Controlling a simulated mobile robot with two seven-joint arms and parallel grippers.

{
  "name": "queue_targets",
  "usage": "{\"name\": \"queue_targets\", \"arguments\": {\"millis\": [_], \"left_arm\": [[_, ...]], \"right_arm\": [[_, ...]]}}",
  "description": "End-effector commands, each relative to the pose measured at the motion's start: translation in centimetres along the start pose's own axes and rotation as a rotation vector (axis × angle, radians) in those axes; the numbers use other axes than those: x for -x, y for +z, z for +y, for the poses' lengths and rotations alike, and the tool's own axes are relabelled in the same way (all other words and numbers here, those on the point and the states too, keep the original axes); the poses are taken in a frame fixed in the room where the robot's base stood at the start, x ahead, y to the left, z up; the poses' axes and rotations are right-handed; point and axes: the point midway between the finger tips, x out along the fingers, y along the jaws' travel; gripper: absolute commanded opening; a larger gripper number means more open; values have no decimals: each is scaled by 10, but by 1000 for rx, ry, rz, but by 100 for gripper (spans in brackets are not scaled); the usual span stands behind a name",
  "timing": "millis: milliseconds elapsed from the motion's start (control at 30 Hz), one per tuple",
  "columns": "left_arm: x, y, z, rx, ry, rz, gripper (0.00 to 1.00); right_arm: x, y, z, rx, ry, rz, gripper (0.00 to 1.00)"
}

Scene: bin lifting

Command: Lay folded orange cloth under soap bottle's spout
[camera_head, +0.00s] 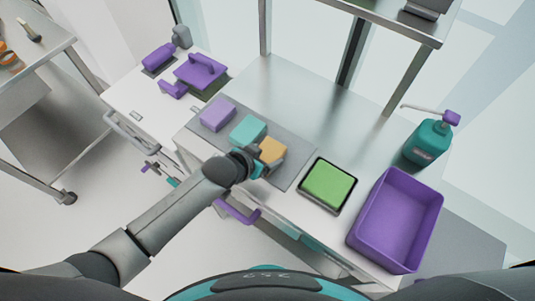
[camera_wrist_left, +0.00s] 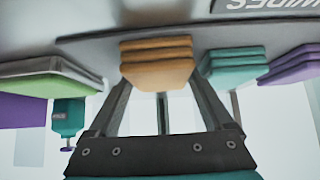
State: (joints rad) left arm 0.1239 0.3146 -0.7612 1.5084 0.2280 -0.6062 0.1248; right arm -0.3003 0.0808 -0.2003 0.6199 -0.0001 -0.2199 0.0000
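The folded orange cloth (camera_head: 271,151) lies on a grey mat, at the right end of a row of folded cloths. In the left wrist view, which looks upside down, the orange cloth (camera_wrist_left: 158,68) shows as stacked layers just beyond my left gripper (camera_wrist_left: 160,85). My left gripper (camera_head: 258,167) is open, its fingers spread towards the cloth's two sides; I cannot tell whether they touch it. The teal soap bottle (camera_head: 427,143) stands upright at the right of the counter, its spout (camera_head: 428,108) pointing left. The bottle also shows in the left wrist view (camera_wrist_left: 67,118). My right gripper is out of view.
The mat (camera_head: 292,173) also holds teal (camera_head: 248,130) and purple (camera_head: 217,115) folded cloths. A green pad in a black tray (camera_head: 327,186) and a purple bin (camera_head: 396,218) stand right of it. Shelf posts rise behind.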

Motion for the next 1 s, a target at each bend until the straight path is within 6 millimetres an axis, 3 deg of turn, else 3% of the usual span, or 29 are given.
{"name": "queue_targets", "arguments": {"millis": [67, 500, 767, 1000], "left_arm": [[0, 0, 0, 0, 0, 0, 68], [0, 0, 0, 0, 0, 0, 21], [3, -3, 0, 0, 0, 0, 21], [21, -22, 0, 1, 1, 3, 21]], "right_arm": [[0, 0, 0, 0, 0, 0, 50], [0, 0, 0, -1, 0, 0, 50], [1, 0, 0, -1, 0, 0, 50], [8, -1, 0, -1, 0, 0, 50]]}}
